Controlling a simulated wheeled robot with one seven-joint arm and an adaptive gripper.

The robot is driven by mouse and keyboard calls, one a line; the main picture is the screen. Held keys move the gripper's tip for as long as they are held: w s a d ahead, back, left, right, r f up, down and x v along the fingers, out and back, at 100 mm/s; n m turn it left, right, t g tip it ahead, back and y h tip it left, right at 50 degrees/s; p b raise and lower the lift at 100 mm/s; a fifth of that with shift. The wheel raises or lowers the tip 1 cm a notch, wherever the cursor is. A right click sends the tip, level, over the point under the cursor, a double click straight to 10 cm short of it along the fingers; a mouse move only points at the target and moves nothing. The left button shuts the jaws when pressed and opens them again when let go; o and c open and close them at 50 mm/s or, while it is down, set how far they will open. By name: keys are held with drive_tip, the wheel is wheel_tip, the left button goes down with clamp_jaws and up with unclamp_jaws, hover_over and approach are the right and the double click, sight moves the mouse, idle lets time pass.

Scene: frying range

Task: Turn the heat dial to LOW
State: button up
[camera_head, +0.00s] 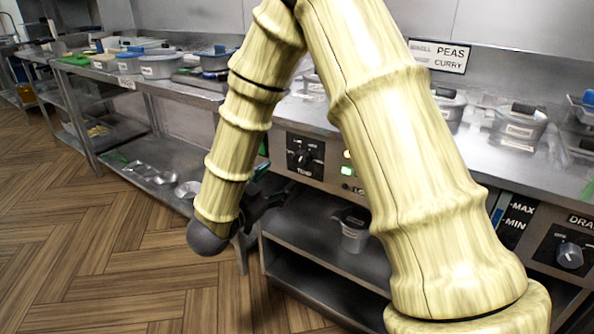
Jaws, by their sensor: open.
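Lit indicators (347,163) sit right of the dial. A second knob (569,255) marked DRA... is at far right, beside a MAX/MIN gauge (515,217). A lower shelf (318,235) holds a clear container (354,232). Open wood floor (120,265) lies at left.

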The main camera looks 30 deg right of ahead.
sight(299, 162)
drive_tip(key=b+x, duration=0.1)
drive_tip(key=x, duration=0.9)
drive_tip(key=shift+d, duration=0.25)
drive_tip(key=shift+c, duration=0.3)
drive_tip(key=c, duration=1)
